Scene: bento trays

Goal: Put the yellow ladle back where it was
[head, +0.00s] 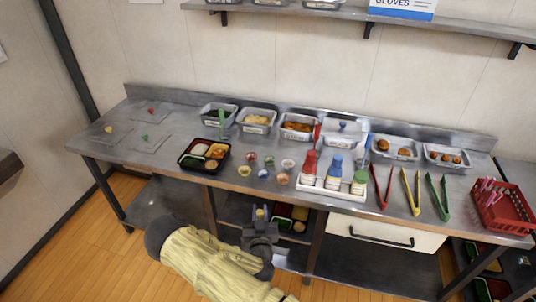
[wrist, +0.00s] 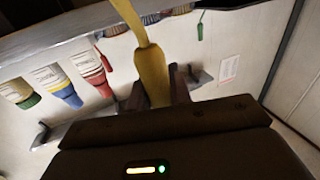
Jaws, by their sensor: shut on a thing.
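My gripper (head: 260,220) is shut on the yellow ladle (wrist: 152,72), whose handle stands between the fingers in the wrist view. In the head view only a small yellow bit of the ladle (head: 260,213) shows above the gripper, in front of the counter's front edge. The ladle's far end runs out of the wrist view at the top. Steel food pans stand along the back of the counter: one with greens (head: 213,124) and a green handle, one with yellow food (head: 256,129), and one with brown food (head: 297,135) and a red handle beside it.
A black bento tray (head: 187,164), small cups (head: 244,171) and a white bottle caddy (head: 319,189) stand near the counter's front. Red, yellow and green tongs (head: 411,192) and a red basket (head: 520,213) are at right. A shelf (head: 345,11) hangs above.

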